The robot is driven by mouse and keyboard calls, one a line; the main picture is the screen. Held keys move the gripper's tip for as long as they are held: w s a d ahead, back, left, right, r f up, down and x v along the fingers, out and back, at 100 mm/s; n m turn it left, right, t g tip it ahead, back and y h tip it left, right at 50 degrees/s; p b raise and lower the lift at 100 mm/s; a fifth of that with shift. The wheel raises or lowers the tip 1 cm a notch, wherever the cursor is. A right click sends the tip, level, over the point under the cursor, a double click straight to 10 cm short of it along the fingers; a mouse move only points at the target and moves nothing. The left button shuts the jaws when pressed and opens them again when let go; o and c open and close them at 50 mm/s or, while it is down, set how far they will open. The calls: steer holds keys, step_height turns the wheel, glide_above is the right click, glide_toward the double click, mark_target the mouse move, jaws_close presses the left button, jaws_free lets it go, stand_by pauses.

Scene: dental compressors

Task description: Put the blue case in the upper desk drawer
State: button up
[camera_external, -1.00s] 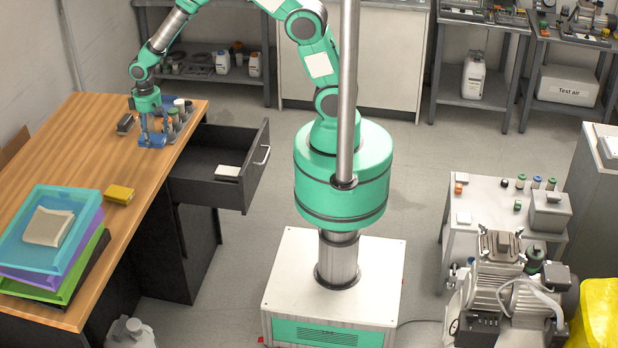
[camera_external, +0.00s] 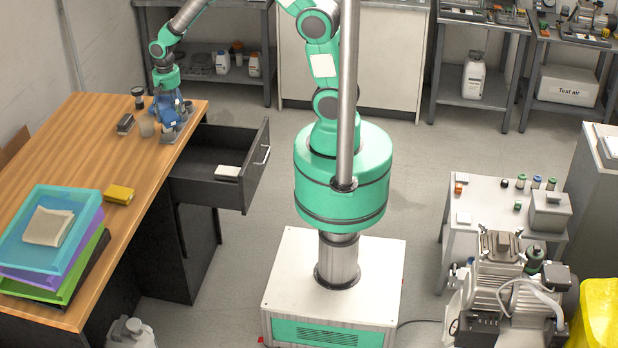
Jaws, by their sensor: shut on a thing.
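The blue case (camera_external: 166,103) is in my gripper (camera_external: 169,99), held above the far right corner of the wooden desk. My gripper is shut on it, and the fingers partly hide it. The upper desk drawer (camera_external: 256,160) is pulled open on the right side of the desk, nearer the camera and to the right of my gripper. A small white block (camera_external: 228,172) lies inside the drawer near its front corner, and the rest of its dark floor looks clear.
On the desk near my gripper stand a dark jar (camera_external: 138,92), a grey cup (camera_external: 147,127), a dark small box (camera_external: 125,123) and a grey holder (camera_external: 180,128). A yellow case (camera_external: 119,194) and stacked trays (camera_external: 50,230) lie nearer the camera. The desk middle is clear.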

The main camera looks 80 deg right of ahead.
steer(key=s+d+m+b, duration=0.1)
steer(key=s+d+m, duration=0.6)
steer(key=d+m, duration=0.35)
steer(key=m+b, duration=0.2)
steer(key=m, duration=1.4)
glide_above(237, 163)
step_height(237, 163, down, 22)
steer(key=shift+a+r, duration=0.15)
steer(key=shift+f+b, duration=0.55)
steer(key=shift+f, duration=2.55)
steer(key=shift+f, duration=0.1)
steer(key=shift+f+b, duration=0.5)
steer(key=shift+f, duration=1.3)
steer(key=shift+f, duration=0.15)
